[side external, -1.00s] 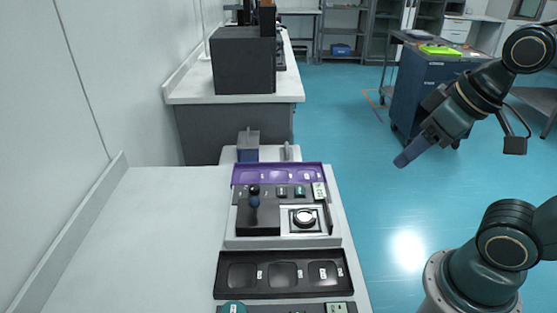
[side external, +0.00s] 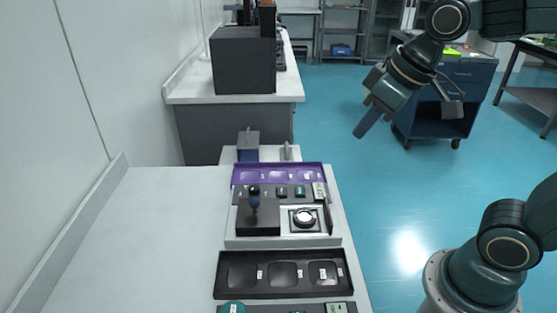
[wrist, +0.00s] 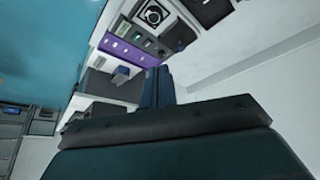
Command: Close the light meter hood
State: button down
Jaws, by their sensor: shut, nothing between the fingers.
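The light meter (side external: 283,240) is a pale unit on the bench. A round sensor (side external: 304,217) shows uncovered on its right half, and also at the top of the wrist view (wrist: 153,13). A thin dark flap (side external: 328,217), apparently the open hood, stands along the right edge of that half. My gripper (side external: 359,134) is shut and empty, high above the floor to the right of the bench and apart from the meter. Its fingers also show in the wrist view (wrist: 158,85).
A purple tray (side external: 277,167) lies behind the meter and a black compartment tray (side external: 283,291) in front. A grey-blue device (side external: 248,147) stands farther back. The bench (side external: 150,240) is bare on the left. A blue cart (side external: 470,90) stands on the floor behind my arm.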

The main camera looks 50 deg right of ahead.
jog(key=w+a+f+n, duration=0.1)
jog(key=w+a+f, duration=0.2)
jog(key=w, duration=0.4)
jog(key=w+a+f+n+g+y, duration=0.1)
jog(key=w+a+f+n, duration=0.1)
jog(key=w+f, duration=0.3)
jog(key=w+a+f+n, duration=0.1)
jog(key=w+a+f, duration=0.3)
jog(key=w, duration=0.6)
jog(key=shift+w+a+n+g+y, duration=0.3)
jog(key=shift+a+n+g, duration=0.1)
jog(key=shift+a, duration=0.15)
jog(key=shift+f, duration=0.3)
send_over(248, 211)
jog(key=shift+w+f, duration=0.1)
jog(key=shift+f, duration=4.75)
jog(key=s+d, duration=0.8)
jog(key=shift+s+d, duration=0.3)
jog(key=shift+s, duration=0.1)
